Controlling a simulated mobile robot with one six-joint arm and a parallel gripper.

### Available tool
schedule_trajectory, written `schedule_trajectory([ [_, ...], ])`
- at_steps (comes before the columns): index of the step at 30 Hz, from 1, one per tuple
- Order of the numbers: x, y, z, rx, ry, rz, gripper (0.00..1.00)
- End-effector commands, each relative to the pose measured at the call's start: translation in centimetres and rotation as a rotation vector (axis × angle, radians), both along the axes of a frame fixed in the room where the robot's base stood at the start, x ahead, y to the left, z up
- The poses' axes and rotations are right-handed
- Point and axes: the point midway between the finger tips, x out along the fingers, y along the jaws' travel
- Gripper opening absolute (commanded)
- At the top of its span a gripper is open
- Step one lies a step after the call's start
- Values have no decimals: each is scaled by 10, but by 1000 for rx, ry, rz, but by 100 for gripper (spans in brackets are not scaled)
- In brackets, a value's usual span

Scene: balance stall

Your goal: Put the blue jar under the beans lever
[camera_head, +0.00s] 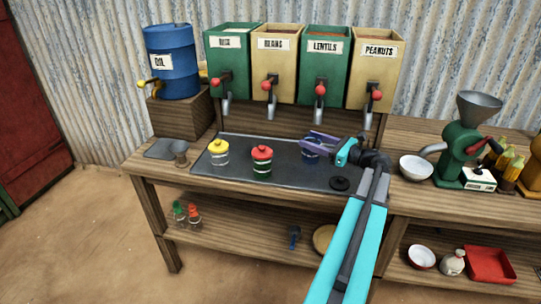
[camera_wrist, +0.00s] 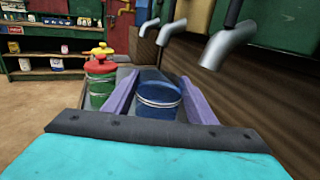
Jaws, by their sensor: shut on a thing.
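The blue jar (camera_head: 310,153) is at the metal tray (camera_head: 230,178), on the side of the lentils spout (camera_head: 319,110). My gripper (camera_head: 319,143) is shut on the blue jar. In the wrist view the jar (camera_wrist: 158,100) stands upright between the two purple fingers. I cannot tell whether its base touches the tray. The beans dispenser (camera_head: 275,60) is cream, with a red-knobbed beans lever (camera_head: 273,77) and a grey spout (camera_head: 271,106). That spout is to the left of the jar in the head view.
A red-lidded green jar (camera_head: 262,165) and a yellow-lidded jar (camera_head: 218,153) stand on the tray to the left. A black disc (camera_head: 340,183) lies near the tray's right front. A white bowl (camera_head: 416,167) and green grinder (camera_head: 458,145) are to the right.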

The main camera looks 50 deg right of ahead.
Motion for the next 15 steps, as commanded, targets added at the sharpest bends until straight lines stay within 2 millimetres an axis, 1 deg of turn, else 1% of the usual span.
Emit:
schedule_trajectory([
  [5, 3, 3, 1, 0, -1, 4, 25],
  [8, 9, 4, 1, 0, -1, 6, 25],
  [11, 19, 6, 1, 0, -1, 7, 25],
  [15, 42, 9, 1, 0, -1, 9, 25],
])
